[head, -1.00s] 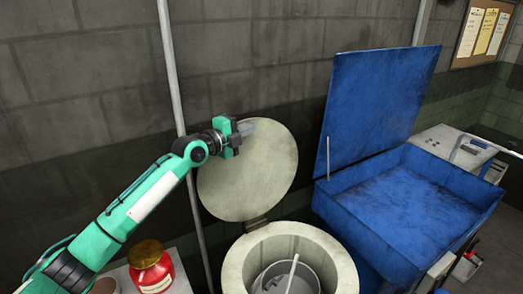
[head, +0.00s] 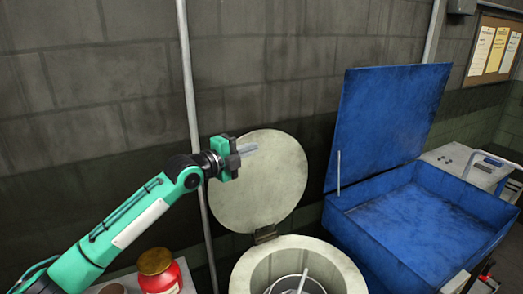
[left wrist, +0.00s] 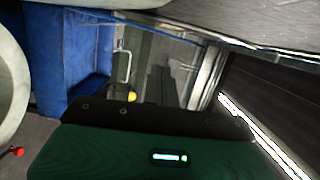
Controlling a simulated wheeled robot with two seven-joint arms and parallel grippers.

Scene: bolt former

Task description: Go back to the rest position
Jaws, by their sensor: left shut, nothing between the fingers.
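My left gripper (head: 248,149) is shut and empty, raised in front of the round pale lid (head: 262,190) in the head view. The lid stands open, tilted up on its hinge behind the round pale container (head: 262,262). A grey bucket (head: 292,284) with a light rod sits inside the container, partly cut off by the frame's bottom edge. My right gripper is not in view.
A blue bin (head: 430,215) with its lid (head: 385,120) raised stands to the right. A red jar (head: 158,275) with a brown top stands at lower left. A grey wall and a vertical pipe (head: 190,90) are behind my arm.

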